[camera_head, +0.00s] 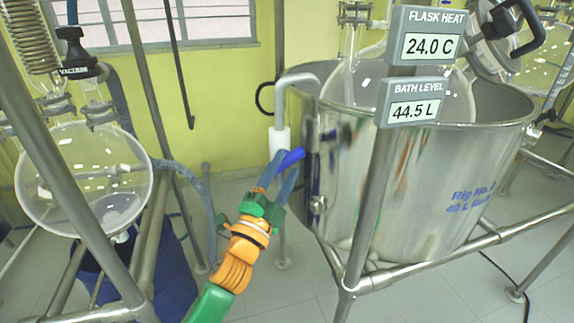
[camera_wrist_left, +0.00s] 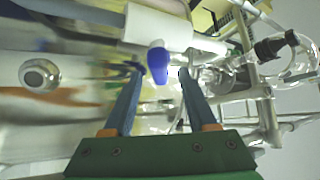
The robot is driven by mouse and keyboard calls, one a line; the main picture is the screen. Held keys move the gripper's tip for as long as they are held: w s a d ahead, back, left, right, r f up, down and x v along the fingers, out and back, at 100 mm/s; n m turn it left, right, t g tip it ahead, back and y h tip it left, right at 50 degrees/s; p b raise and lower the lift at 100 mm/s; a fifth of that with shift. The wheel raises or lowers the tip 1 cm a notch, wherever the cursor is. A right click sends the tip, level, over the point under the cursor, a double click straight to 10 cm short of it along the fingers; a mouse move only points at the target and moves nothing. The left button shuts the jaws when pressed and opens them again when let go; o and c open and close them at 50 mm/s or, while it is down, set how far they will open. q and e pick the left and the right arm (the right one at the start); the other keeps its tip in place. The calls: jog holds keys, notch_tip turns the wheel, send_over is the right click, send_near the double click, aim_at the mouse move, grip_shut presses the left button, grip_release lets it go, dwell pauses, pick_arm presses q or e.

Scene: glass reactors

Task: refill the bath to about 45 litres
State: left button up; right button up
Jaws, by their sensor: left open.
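The steel bath (camera_head: 420,190) stands at the right with a round flask in it. Its bath level display (camera_head: 413,111) reads 44.5 L. A bent fill pipe (camera_head: 297,79) with a white sleeve (camera_head: 279,142) reaches over the bath's left rim. A blue tap handle (camera_head: 291,158) sits just below the sleeve; it also shows in the left wrist view (camera_wrist_left: 157,62). My left gripper (camera_head: 279,172) is open, its blue fingers at the handle, one to each side in the wrist view. I cannot tell whether they touch it. My right gripper is out of view.
A flask heat display (camera_head: 430,46) reads 24.0 C. Steel frame tubes (camera_head: 367,195) stand in front of the bath. Another round glass flask (camera_head: 84,180) hangs in a frame at the left, above a blue drum (camera_head: 178,275). A lid with a black handle is at upper right.

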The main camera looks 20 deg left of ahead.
aim_at(286, 164)
pick_arm(q)
jog(key=x, duration=0.3)
jog(key=shift+w, duration=0.2)
grip_shut()
jog(key=m+g+p, duration=0.1)
jog(key=p, duration=0.3)
jog(key=m+g+p, duration=0.1)
jog(key=m+p, duration=0.1)
jog(key=p, duration=0.2)
jog(key=m+g+p, duration=0.1)
jog(key=p, duration=0.4)
jog(key=shift+r+m+g+h, duration=0.25)
jog(key=shift+m+g+h, duration=0.05)
jog(key=shift+g+h, duration=0.1)
jog(key=shift+f+m+g+p, duration=0.35)
jog(key=shift+m+g+p, duration=0.05)
jog(key=shift+p, duration=0.5)
jog(key=shift+c, duration=0.4)
grip_release()
jog(key=shift+o, duration=0.4)
